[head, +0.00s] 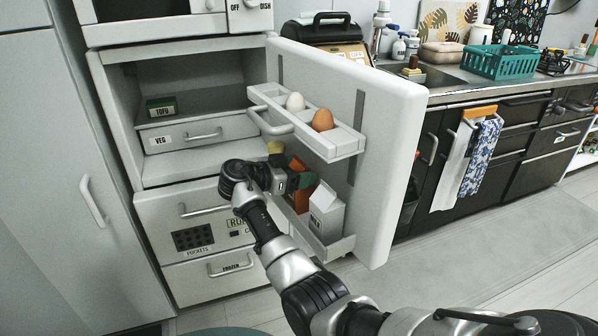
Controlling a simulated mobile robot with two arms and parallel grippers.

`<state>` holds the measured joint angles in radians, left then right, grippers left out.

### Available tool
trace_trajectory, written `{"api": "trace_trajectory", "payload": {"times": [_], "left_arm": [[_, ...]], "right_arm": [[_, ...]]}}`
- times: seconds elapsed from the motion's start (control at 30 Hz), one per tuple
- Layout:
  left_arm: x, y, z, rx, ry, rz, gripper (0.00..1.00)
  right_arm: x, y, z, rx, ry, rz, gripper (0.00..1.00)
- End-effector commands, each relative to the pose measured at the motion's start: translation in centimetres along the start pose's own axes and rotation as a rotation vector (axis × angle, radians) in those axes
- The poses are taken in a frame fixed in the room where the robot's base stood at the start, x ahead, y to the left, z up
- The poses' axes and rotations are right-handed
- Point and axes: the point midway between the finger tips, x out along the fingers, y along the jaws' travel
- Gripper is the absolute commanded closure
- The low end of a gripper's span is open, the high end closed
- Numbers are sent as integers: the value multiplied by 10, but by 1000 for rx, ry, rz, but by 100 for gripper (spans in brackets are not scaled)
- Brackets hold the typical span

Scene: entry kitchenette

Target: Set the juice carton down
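An orange carton (298,164), which looks like the juice carton, is upright at the lower shelf (338,250) of the open fridge door. My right gripper (306,181) reaches in from the left of the carton, with a finger across its near side. It looks shut on the carton; the far finger is hidden. The carton's middle and much of its base are covered, so I cannot tell whether it touches the shelf floor. My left gripper is not in view.
A white milk carton (327,212) stands on the same shelf, close to the right of the orange carton. Above, an egg rack (340,148) holds a white egg (295,102) and a brown egg (322,120). A yellow object (275,147) shows behind my gripper.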

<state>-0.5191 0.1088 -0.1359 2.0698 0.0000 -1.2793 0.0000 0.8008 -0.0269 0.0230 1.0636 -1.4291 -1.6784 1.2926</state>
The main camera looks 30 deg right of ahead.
Motion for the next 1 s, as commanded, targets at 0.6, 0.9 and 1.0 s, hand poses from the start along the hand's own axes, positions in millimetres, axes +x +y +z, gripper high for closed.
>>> {"api": "trace_trajectory", "payload": {"times": [0.6,0.9,1.0], "left_arm": [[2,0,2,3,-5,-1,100],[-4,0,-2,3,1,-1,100],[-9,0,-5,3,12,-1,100]], "right_arm": [[-28,-1,0,0,0,-4,13],[-92,-1,0,-1,0,-4,13],[-106,0,0,-1,-1,-2,13]]}}
